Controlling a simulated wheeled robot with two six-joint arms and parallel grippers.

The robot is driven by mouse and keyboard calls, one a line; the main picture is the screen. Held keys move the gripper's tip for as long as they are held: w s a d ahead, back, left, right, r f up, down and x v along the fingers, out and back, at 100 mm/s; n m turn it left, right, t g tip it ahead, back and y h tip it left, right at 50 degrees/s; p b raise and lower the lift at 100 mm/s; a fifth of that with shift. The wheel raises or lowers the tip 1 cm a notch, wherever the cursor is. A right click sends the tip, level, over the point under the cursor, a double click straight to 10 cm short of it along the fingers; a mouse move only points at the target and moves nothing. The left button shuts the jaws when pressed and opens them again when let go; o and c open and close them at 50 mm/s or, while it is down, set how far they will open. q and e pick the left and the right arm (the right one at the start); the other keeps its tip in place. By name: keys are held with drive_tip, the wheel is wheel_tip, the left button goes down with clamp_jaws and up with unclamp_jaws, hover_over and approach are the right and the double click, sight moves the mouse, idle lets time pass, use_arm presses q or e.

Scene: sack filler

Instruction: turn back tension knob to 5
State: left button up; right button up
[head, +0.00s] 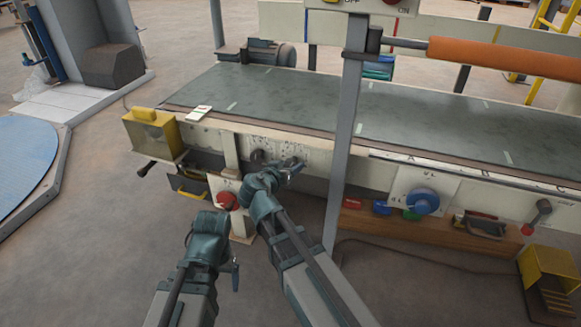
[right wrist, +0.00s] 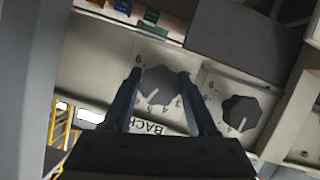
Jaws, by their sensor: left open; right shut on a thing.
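The back tension knob (right wrist: 161,92) is a dark faceted dial on a pale panel. In the right wrist view, numbers ring it and the word BACK (right wrist: 148,127) appears beside it, partly covered by a finger. My right gripper (right wrist: 160,76) is shut on this knob, with one finger on each side. In the head view my right gripper (head: 290,170) is at the panel front, hiding part of the knob. I cannot tell which number the knob points to. My left gripper (head: 229,268) is open and empty, low in front of the machine, away from the panel.
A second dark knob (right wrist: 241,112) sits beside the held one; it also shows in the head view (head: 257,156). A red knob (head: 228,200) is lower left, a blue dial (head: 423,201) to the right. A grey post (head: 345,130) stands right of my right gripper.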

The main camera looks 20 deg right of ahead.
drive_tip(key=shift+n+g+h+b, duration=0.4)
drive_tip(key=shift+n+h+b, duration=0.45)
drive_tip(key=shift+n, duration=0.75)
drive_tip(key=o, duration=1.4)
drive_tip(key=shift+c, duration=0.2)
drive_tip(key=shift+s, duration=0.1)
